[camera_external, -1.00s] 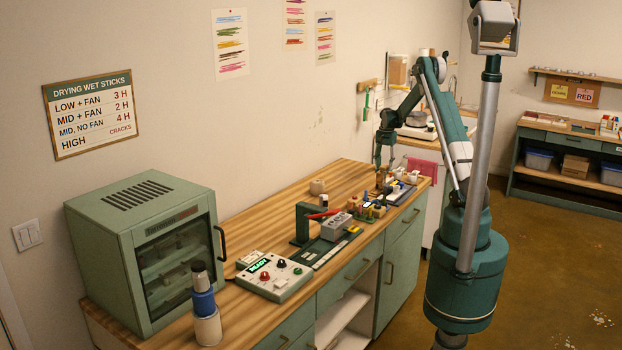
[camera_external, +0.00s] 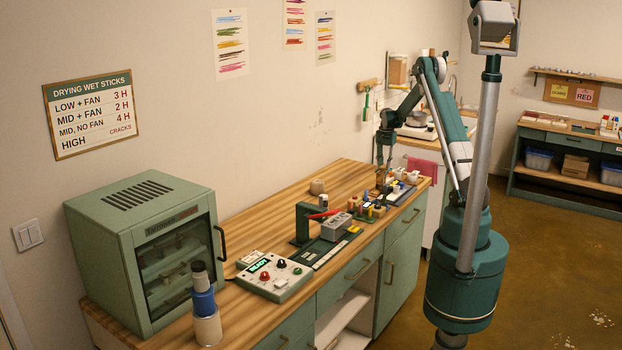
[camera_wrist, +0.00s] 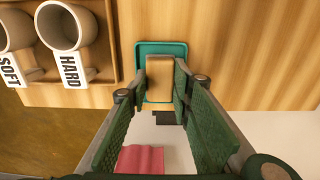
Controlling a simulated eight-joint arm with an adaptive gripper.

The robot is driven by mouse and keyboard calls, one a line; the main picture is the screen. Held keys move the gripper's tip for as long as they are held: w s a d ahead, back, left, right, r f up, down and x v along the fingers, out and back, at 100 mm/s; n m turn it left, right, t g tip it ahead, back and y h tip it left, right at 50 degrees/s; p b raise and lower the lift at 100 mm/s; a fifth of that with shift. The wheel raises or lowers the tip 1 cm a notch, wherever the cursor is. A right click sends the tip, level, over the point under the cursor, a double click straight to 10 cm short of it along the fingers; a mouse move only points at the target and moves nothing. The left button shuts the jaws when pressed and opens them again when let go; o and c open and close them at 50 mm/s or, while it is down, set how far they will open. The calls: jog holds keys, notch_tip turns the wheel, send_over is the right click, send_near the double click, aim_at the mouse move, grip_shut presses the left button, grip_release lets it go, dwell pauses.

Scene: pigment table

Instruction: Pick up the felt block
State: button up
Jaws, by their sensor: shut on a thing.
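The felt block (camera_wrist: 160,70) is tan and lies between the two green fingers of my gripper (camera_wrist: 158,88) in the wrist view. The fingers are shut on its sides. The block is over a small teal tray (camera_wrist: 190,47); I cannot tell whether it touches the tray or is just above it. In the external view my gripper (camera_external: 383,180) is low over the far end of the wooden bench, and the block is too small to make out there.
Two cups marked SOFT (camera_wrist: 14,32) and HARD (camera_wrist: 66,27) stand in a wooden holder left of the tray. Wood to the tray's right is clear. In the external view, small items (camera_external: 368,208), a press (camera_external: 306,222) and a control box (camera_external: 275,277) stand nearer along the bench.

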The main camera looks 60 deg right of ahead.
aim_at(384, 165)
notch_tip(384, 165, up, 10)
dwell(0.7)
